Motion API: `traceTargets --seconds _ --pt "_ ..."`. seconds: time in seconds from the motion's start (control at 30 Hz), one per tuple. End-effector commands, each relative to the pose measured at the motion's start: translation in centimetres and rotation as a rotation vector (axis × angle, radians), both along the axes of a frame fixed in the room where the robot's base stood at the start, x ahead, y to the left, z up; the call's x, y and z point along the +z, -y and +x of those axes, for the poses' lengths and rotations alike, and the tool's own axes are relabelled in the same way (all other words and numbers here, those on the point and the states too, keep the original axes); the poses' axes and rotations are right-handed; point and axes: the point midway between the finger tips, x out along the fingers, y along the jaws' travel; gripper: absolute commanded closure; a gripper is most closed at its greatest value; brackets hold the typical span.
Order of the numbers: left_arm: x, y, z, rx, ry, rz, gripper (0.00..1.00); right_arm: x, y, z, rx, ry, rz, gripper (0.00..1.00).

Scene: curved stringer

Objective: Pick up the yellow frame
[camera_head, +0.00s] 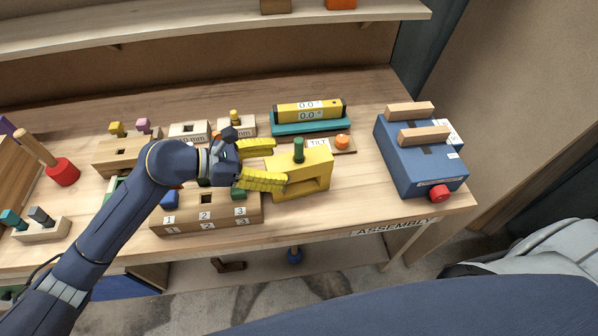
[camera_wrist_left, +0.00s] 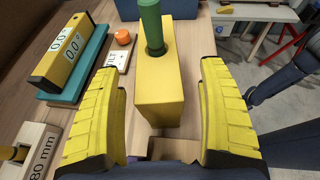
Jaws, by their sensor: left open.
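The yellow frame (camera_head: 318,174) is a yellow block with a rectangular opening, standing on the wooden table right of the middle. A green peg (camera_head: 299,150) stands upright in its top. My left gripper (camera_head: 276,164) has yellow ribbed fingers and is open at the frame's left end. In the left wrist view the frame (camera_wrist_left: 157,85) shows end-on, with the green peg (camera_wrist_left: 151,25) on top. The open fingers (camera_wrist_left: 158,110) are on either side of the frame's near end, with gaps between. My right gripper is not clearly seen in either view.
A yellow level with 0.0 displays (camera_head: 308,109) sits on a teal base behind the frame. A TILT board with an orange knob (camera_head: 342,142) lies close behind it. A blue box (camera_head: 420,155) stands to the right. A numbered wooden block (camera_head: 207,215) sits below my left gripper.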

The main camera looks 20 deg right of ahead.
Motion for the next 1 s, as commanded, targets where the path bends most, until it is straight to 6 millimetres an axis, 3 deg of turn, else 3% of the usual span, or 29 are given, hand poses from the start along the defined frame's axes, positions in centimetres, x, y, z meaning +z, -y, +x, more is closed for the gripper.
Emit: traceTargets --seconds 0.5,0.9,1.0 --pt "-2.2 4.1 0.3 0.001 -0.003 -0.001 0.24 0.0 -0.2 0.0 -0.001 0.000 0.002 0.36" --pt "-2.5 4.7 0.3 0.001 -0.002 0.000 0.24 0.0 0.0 0.0 0.000 0.000 0.000 0.36" --pt "-2.5 4.7 0.3 0.001 -0.002 0.000 0.36 0.0 0.1 0.0 0.000 0.000 -0.001 0.36"
